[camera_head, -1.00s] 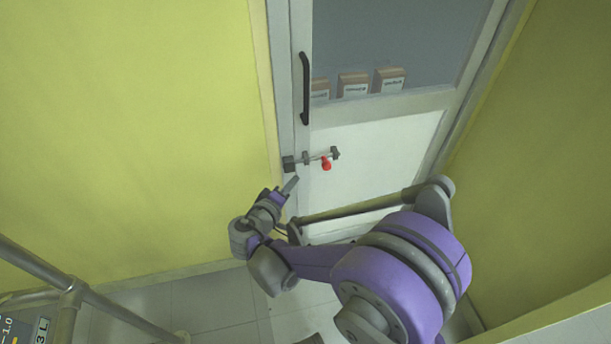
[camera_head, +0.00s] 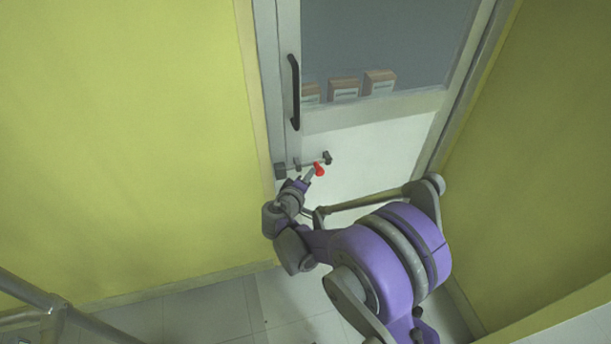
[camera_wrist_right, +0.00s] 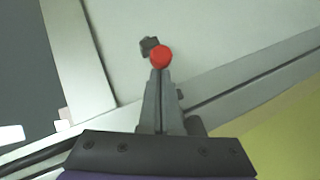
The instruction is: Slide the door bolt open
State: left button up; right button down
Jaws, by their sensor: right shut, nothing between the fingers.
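The door bolt (camera_head: 306,164) is a thin horizontal rod held in dark brackets, low on the white door. Its red knob (camera_head: 319,169) sits near the right-hand bracket (camera_head: 327,158). In the right wrist view the round red knob (camera_wrist_right: 160,56) is right at the fingertips, with a dark bracket (camera_wrist_right: 148,46) behind it. My right gripper (camera_head: 309,176) is shut and empty, its tips at the knob's left side in the head view. I cannot tell whether they touch it. The right gripper also fills the lower middle of the wrist view (camera_wrist_right: 161,78). My left gripper is not in view.
A black vertical handle (camera_head: 294,92) is on the door above the bolt. Several boxes (camera_head: 343,88) show behind the door's glass. Yellow walls (camera_head: 120,130) stand on both sides. A grey rail (camera_head: 30,294) is at the lower left.

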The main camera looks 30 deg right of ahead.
jog(key=d, duration=0.2)
jog(key=s+d, duration=0.1)
jog(key=d, duration=0.2)
jog(key=shift+s, duration=0.15)
jog(key=shift+r, duration=0.1)
